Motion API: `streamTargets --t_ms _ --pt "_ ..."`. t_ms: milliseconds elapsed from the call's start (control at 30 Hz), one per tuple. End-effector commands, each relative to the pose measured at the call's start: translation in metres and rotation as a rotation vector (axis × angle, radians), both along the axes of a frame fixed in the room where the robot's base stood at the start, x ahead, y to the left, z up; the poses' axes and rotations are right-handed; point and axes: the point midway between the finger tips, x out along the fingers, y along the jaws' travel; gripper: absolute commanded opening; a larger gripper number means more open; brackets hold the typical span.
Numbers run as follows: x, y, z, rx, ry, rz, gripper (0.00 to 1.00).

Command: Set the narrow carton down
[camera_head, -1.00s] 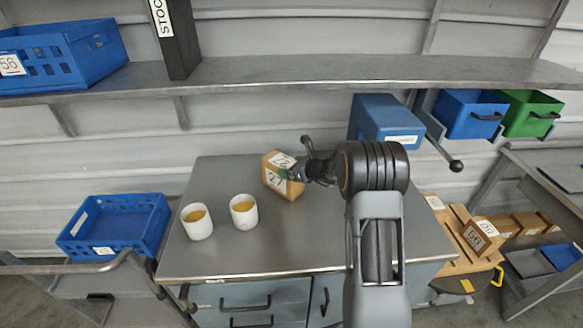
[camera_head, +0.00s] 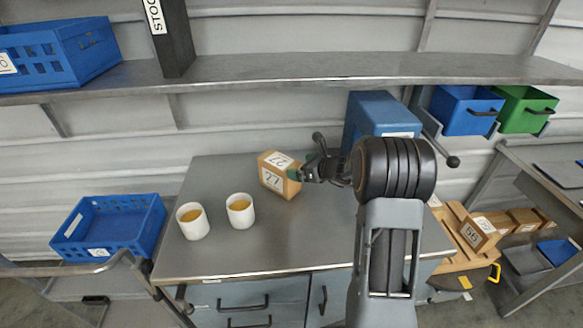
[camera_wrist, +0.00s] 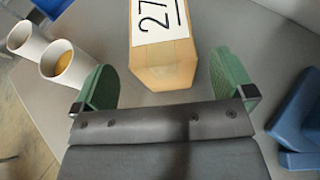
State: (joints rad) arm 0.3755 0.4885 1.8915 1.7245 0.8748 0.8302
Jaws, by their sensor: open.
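The narrow carton (camera_head: 279,174) is a brown box with white labels reading 27. It stands on the grey bench top (camera_head: 245,255), right of two white cups. In the wrist view the carton (camera_wrist: 162,50) lies ahead between the two green finger pads, with a gap on each side. My gripper (camera_head: 304,172) is open at the carton's right side in the head view. In the wrist view my gripper (camera_wrist: 164,82) shows both pads spread apart and holding nothing. The carton's underside is hidden.
Two white cups (camera_head: 193,221) (camera_head: 240,210) with orange-yellow contents stand left of the carton. A blue box (camera_head: 383,115) stands at the bench's back right. A blue crate (camera_head: 108,228) is left of the bench. A metal shelf (camera_head: 300,72) runs above. The front bench top is clear.

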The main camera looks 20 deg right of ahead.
Motion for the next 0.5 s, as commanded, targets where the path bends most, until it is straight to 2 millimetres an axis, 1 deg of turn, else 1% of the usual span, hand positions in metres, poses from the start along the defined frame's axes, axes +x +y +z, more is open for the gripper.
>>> streamTargets --t_ms 33,100,333,367,433,467,500 --pt "-0.007 -0.007 0.004 0.0 -0.003 -0.004 1.0" --pt "-0.017 -0.012 0.008 -0.001 -0.003 -0.002 1.0" --pt "-0.037 -0.025 0.019 -0.002 -0.002 0.001 1.0" --pt "-0.04 -0.025 0.02 -0.008 -0.003 0.007 1.0" --pt "-0.047 -0.017 0.026 -0.05 -0.012 0.051 1.0" --pt "-0.053 -0.01 0.029 -0.085 -0.018 0.087 1.0" --pt "-0.061 0.001 0.034 -0.149 -0.033 0.151 1.0"
